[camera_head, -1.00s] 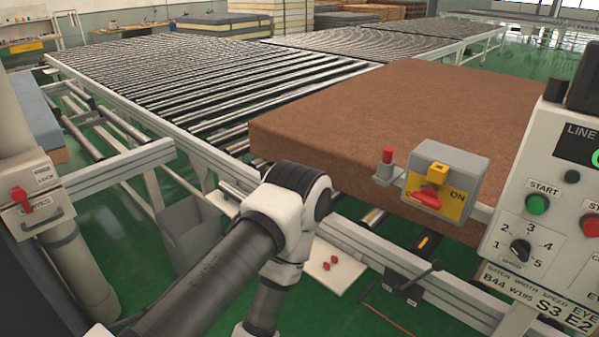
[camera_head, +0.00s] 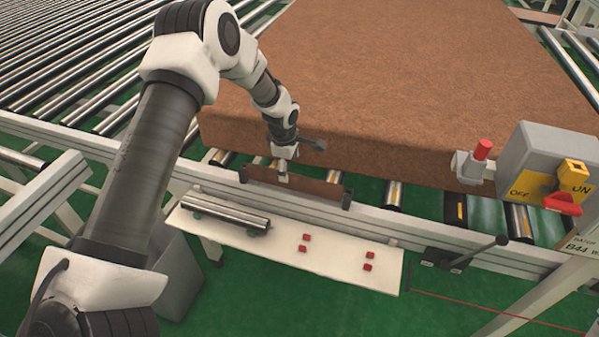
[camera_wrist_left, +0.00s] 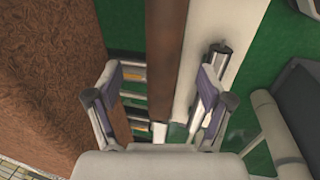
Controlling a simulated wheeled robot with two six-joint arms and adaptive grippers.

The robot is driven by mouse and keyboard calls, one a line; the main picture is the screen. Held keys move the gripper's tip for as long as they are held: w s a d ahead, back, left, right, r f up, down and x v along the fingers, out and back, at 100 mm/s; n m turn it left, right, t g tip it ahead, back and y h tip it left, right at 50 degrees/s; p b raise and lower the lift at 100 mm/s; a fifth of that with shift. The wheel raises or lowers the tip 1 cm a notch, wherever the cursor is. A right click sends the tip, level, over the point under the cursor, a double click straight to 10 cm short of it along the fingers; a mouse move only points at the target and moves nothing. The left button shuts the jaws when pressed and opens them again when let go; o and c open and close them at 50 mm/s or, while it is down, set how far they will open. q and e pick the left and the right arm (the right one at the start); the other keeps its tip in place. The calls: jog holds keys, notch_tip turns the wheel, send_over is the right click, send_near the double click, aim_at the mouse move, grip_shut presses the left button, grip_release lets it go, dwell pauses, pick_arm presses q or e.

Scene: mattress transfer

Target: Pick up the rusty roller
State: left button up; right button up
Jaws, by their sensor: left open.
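The rusty roller (camera_head: 312,187) is a brown bar lying along the conveyor's front rail, between two dark end brackets. My left gripper (camera_head: 283,168) is above its left-middle part, in front of the brown mattress (camera_head: 400,80). In the left wrist view the roller (camera_wrist_left: 166,50) runs up the picture between the two spread fingers of my left gripper (camera_wrist_left: 161,82). The gripper is open, with a finger on each side and a visible gap to the roller. The gripper's wrist hides part of the roller. My right gripper is not in view.
A white shelf (camera_head: 335,262) below the rail holds a shiny steel roller (camera_head: 225,210) and several small red pieces. A grey control box (camera_head: 545,160) and a black-handled lever (camera_head: 465,255) are at the right. A grey bin (camera_head: 180,270) stands below the shelf's left end.

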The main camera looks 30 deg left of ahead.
aim_at(293, 178)
pick_arm(q)
jog(key=f, duration=0.2)
jog(key=f+p, duration=0.1)
jog(key=f, duration=0.1)
jog(key=w+f, duration=0.1)
jog(key=f, duration=0.2)
jog(key=shift+d+f, duration=0.1)
jog(key=shift+d, duration=0.3)
grip_shut()
